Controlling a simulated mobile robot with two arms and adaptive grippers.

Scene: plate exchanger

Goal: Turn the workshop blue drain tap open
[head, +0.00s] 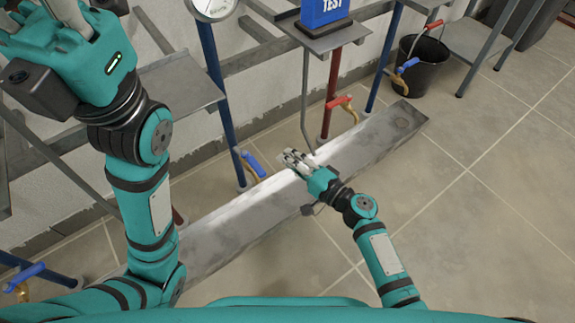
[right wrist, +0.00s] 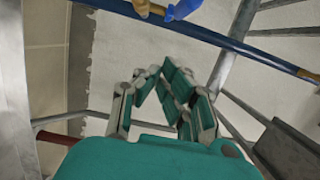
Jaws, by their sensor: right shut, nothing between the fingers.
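Several blue-handled brass taps sit low on blue pipes. One blue tap (head: 252,166) is left of my right gripper, another (head: 405,66) is at the upper right, and a third (head: 24,278) is at the lower left. Which one is the drain tap I cannot tell. My right gripper (head: 293,157) is shut and empty above the metal channel, apart from the middle tap. In the right wrist view its fingertips (right wrist: 157,72) meet, and a blue-handled tap (right wrist: 182,9) shows at the top edge. My left gripper is at the upper left, partly cut off by the frame.
A red-handled tap (head: 342,105) on a red pipe is right of my right gripper. A long metal channel (head: 230,220) lies below the pipes. A black bucket (head: 422,62) stands at the upper right. Tiled floor (head: 470,240) is clear at right.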

